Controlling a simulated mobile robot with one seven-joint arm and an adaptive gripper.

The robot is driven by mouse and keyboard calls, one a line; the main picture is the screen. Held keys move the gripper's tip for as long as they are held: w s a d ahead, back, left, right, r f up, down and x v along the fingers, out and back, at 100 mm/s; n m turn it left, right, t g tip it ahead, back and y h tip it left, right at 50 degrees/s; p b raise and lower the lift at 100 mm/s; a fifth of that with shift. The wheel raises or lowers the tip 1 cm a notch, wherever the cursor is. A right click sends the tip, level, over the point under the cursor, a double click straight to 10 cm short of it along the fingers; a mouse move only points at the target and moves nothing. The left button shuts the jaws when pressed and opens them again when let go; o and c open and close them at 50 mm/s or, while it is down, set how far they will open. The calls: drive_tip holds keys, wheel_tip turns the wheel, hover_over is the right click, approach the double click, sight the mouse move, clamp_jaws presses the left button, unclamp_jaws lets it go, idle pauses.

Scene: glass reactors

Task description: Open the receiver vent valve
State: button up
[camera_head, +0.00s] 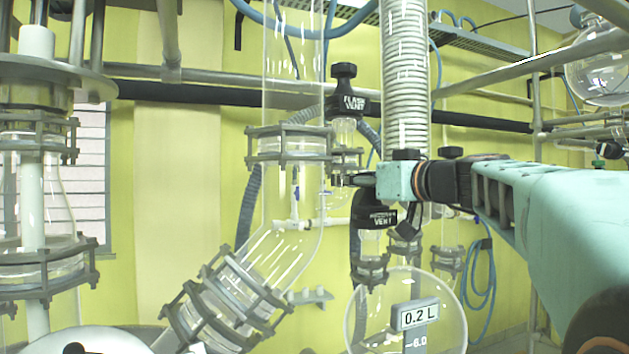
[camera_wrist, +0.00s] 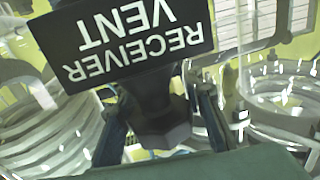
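The receiver vent valve has a black label reading "RECEIVER VENT" (camera_head: 383,218), above a glass neck. In the wrist view this label (camera_wrist: 138,38) appears upside down and close, with the black valve knob (camera_wrist: 160,118) below it. My gripper (camera_head: 358,180) is level with the top of this valve and hides its knob in the head view. In the wrist view the fingers of my gripper (camera_wrist: 163,115) stand on either side of the knob, apart, with narrow gaps beside it. The label hides part of the fingertips and upper knob.
The flash vent valve (camera_head: 347,102) stands just above and left of my gripper. A glass column (camera_head: 292,190) is at its left, a coiled condenser (camera_head: 406,75) behind it. The round receiver (camera_head: 405,325) with a "0.2 L" display (camera_head: 415,314) is below.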

drive_tip(key=shift+w+f, duration=0.1)
drive_tip(key=shift+w, duration=0.05)
drive_tip(key=c, duration=0.8)
clamp_jaws()
drive_tip(key=shift+a, duration=0.1)
drive_tip(key=shift+s+a+n+g+y+b, duration=0.25)
drive_tip(key=shift+n+g+y+b, duration=0.15)
drive_tip(key=shift+n+g+y, duration=0.5)
drive_tip(key=shift+s+a+n+g+y+b, duration=0.25)
drive_tip(key=shift+n+g+y+b, duration=0.2)
drive_tip(key=shift+n+g+y, duration=0.45)
drive_tip(key=shift+s+a+n+g+y+b, duration=0.25)
drive_tip(key=shift+n+g+y+b, duration=0.25)
drive_tip(key=shift+y, duration=0.6)
drive_tip(key=o, duration=1.1)
unclamp_jaws()
drive_tip(key=shift+o, duration=0.2)
